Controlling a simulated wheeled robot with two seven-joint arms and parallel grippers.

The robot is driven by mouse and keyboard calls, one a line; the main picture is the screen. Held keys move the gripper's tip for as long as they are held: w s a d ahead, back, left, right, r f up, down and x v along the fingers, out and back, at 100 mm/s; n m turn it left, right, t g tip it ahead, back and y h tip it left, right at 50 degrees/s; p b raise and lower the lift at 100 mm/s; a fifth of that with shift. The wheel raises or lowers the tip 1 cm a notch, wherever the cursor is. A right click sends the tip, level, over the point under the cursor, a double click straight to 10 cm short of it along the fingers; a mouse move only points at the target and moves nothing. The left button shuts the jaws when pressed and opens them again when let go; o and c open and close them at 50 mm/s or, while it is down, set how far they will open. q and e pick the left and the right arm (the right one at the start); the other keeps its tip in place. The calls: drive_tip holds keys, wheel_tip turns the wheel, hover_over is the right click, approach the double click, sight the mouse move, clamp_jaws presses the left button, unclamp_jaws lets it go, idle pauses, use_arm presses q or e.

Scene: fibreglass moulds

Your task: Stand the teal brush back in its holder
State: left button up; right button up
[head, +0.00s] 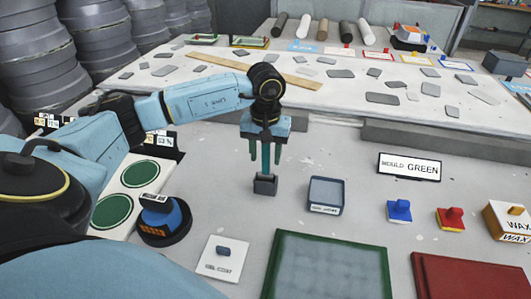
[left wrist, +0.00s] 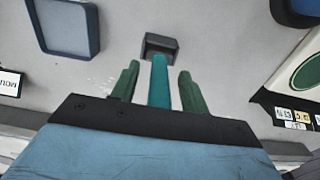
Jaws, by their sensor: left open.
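The teal brush (head: 266,157) is upright, its lower end at the small dark grey holder (head: 265,186) on the bench. In the left wrist view the brush (left wrist: 160,85) runs to the holder (left wrist: 160,44), and its lower end appears to be inside. My left gripper (head: 265,161) points straight down above the holder. Its green fingers, also seen in the left wrist view (left wrist: 158,72), stand open on both sides of the brush, with gaps visible. The brush's upper end is hidden by the gripper body. My right gripper is in neither view.
A blue-grey tray (head: 326,193) sits right of the holder. A green-framed mould (head: 330,264) lies in front, near a white card (head: 223,258). A blue and black round object (head: 163,219) is at left. A "MOULD GREEN" sign (head: 409,167) stands at right. Bare bench surrounds the holder.

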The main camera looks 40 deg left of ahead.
use_arm(q)
wheel_tip(320, 180, up, 13)
drive_tip(key=shift+r+p, duration=0.15)
drive_tip(key=shift+p, duration=0.2)
idle(0.3)
